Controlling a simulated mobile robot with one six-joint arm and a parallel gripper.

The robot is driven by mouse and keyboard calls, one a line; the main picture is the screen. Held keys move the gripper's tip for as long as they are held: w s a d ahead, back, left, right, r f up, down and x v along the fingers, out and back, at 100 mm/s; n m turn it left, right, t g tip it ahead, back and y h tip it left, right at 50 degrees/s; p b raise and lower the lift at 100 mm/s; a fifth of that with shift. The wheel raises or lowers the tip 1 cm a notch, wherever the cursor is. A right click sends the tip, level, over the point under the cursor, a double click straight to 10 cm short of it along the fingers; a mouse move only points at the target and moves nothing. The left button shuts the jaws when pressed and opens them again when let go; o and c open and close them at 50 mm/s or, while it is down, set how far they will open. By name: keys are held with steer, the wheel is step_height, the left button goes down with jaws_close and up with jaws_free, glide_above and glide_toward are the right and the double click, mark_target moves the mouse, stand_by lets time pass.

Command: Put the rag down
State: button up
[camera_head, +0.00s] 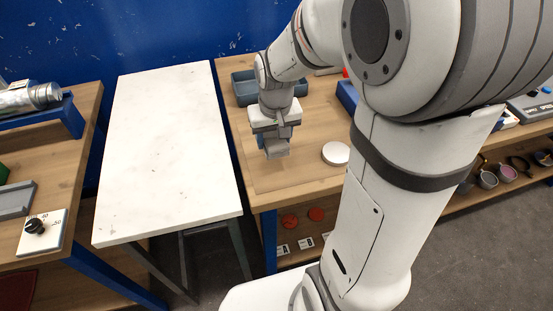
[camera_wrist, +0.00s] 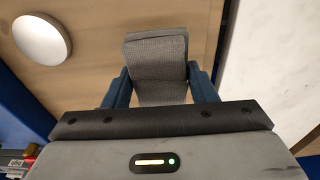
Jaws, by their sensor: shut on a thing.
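The grey rag (camera_wrist: 157,65) is a folded cloth between the two blue fingers of my gripper (camera_wrist: 160,90) in the wrist view. The gripper is shut on it. In the head view my gripper (camera_head: 272,140) points down over the left front part of the wooden workbench (camera_head: 300,182), and the rag (camera_head: 277,149) shows at its tip. I cannot tell whether the rag touches the bench top.
A round white disc (camera_head: 336,153) lies on the bench to the right of the gripper. A blue-grey bin (camera_head: 243,88) stands behind. A white-topped table (camera_head: 170,150) is to the left, its top bare. Another bench (camera_head: 75,150) holds a metal duct (camera_head: 28,98).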

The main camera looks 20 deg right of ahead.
mark_target(274, 162)
step_height(274, 162, down, 7)
steer(key=shift+r, duration=0.15)
stand_by(0.4)
steer(key=shift+f, duration=0.25)
steer(key=o, duration=0.9)
steer(key=shift+a, duration=0.1)
steer(key=shift+o, duration=0.6)
